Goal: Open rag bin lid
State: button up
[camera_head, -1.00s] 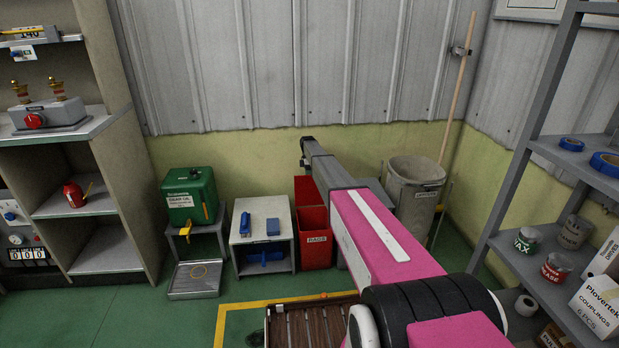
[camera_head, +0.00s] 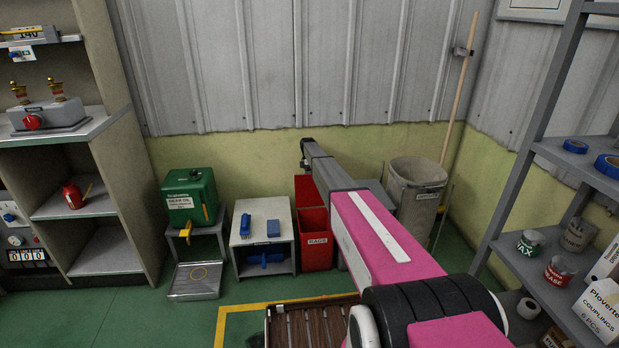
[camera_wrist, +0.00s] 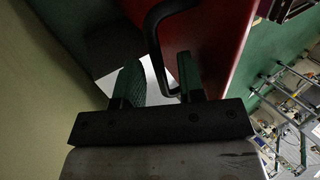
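The red rag bin (camera_head: 316,250) stands on the floor against the wall, with a white RAGS label on its front. Its red lid (camera_head: 304,190) stands raised above the bin's back, partly hidden by my arm. In the wrist view the red lid panel (camera_wrist: 212,40) fills the upper middle, with a black bent handle (camera_wrist: 153,45) on it. My gripper (camera_wrist: 160,80) is at the handle with its two fingers apart. The handle's lower bend lies between the fingers, close to the right one. In the head view my fingertips cannot be made out.
A small grey table (camera_head: 262,225) with blue items and a green canister (camera_head: 190,196) stand left of the bin. A grey waste bin (camera_head: 415,190) stands to its right. A wooden slatted pallet (camera_head: 310,322) lies in front. Shelves (camera_head: 560,150) line the right.

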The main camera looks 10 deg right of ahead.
jog(key=shift+r, duration=0.1)
jog(key=v, duration=0.7)
jog(key=shift+r, duration=0.2)
jog(key=shift+a, duration=0.1)
